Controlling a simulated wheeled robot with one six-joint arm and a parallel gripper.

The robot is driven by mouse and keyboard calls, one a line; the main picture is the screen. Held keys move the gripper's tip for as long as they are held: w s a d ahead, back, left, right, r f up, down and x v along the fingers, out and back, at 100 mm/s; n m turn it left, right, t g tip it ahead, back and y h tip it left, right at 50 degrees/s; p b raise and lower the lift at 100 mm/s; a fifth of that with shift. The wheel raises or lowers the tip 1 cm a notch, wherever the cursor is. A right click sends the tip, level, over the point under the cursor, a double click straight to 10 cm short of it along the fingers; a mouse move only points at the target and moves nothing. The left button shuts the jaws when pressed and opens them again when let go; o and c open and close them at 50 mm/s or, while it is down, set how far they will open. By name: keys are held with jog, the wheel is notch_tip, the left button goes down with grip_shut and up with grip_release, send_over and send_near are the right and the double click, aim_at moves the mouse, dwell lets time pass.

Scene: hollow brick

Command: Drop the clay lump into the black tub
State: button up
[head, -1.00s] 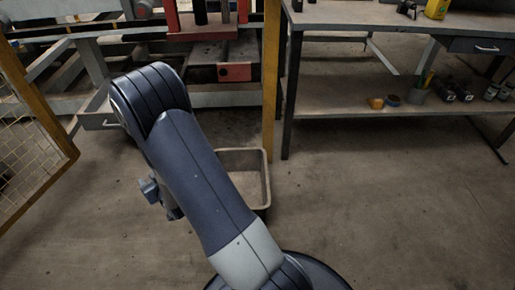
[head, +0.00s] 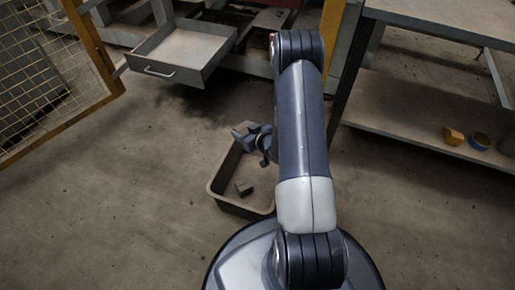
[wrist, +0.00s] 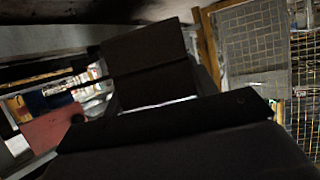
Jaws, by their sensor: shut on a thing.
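The tub (head: 216,196) stands on the floor left of my arm in the head view. Its inside looks grey-brown and its outer side dark. A small dark block (head: 244,188) lies on its bottom. My gripper (head: 246,137) is above the far part of the tub, partly covering its back rim. It is shut on a small grey piece, the clay lump (head: 240,129), whose shape is hard to make out. In the wrist view large dark surfaces fill the foreground, and I cannot tell lump from fingers there.
An open drawer (head: 184,52) juts out behind the tub. A yellow-framed mesh panel (head: 45,70) stands at the left. A bench with a low shelf (head: 420,115) is at the right, with an orange lump (head: 453,136) and a round tin (head: 480,140) on it. The left floor is clear.

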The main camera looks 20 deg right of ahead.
jog(key=s+d+f+n+y+b, duration=0.1)
jog(key=s+f+b, duration=0.1)
jog(key=f, duration=0.4)
jog(key=s+d+f+n+y+b, duration=0.1)
jog(key=s+f+b, duration=0.1)
jog(key=f, duration=0.4)
jog(key=shift+d+f+b, duration=0.35)
jog(key=shift+d+b, duration=0.05)
jog(key=shift+s, duration=0.1)
jog(key=o, duration=1.1)
jog(key=shift+o, duration=0.2)
jog(key=shift+g, duration=0.3)
jog(key=p+v, duration=0.3)
jog(key=v, duration=0.8)
jog(key=shift+p, duration=0.35)
jog(key=shift+f, duration=0.1)
